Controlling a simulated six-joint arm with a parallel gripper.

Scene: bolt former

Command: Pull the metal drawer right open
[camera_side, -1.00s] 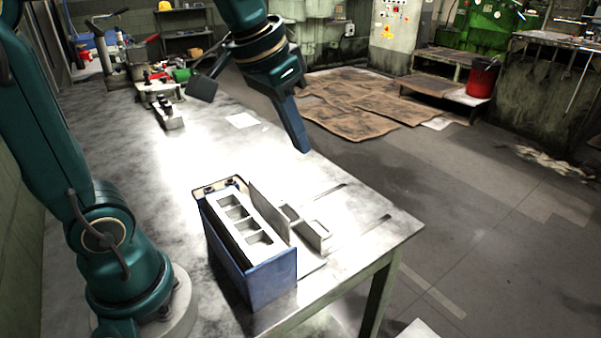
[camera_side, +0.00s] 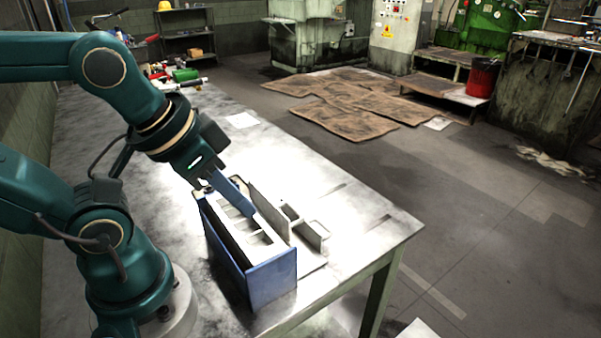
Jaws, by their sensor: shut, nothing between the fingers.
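A blue metal box (camera_side: 268,284) stands near the table's front end, with a pale insert (camera_side: 262,239) of several square compartments in its open top. A thin upright grey plate (camera_side: 270,212) runs along its right side. Beside that is a low grey metal piece with an upright plate (camera_side: 313,234), like a small drawer with its front, but I cannot tell for sure that it is the drawer. My gripper (camera_side: 247,209) is shut and empty. It slants down over the box's compartments and hides some of them. I cannot tell whether its tip touches the insert.
The pale table (camera_side: 345,212) is bare to the right of the box, with dark slots in its top. A white sheet (camera_side: 241,120) lies farther back. Tools clutter the table's far end, and my arm spans its left side.

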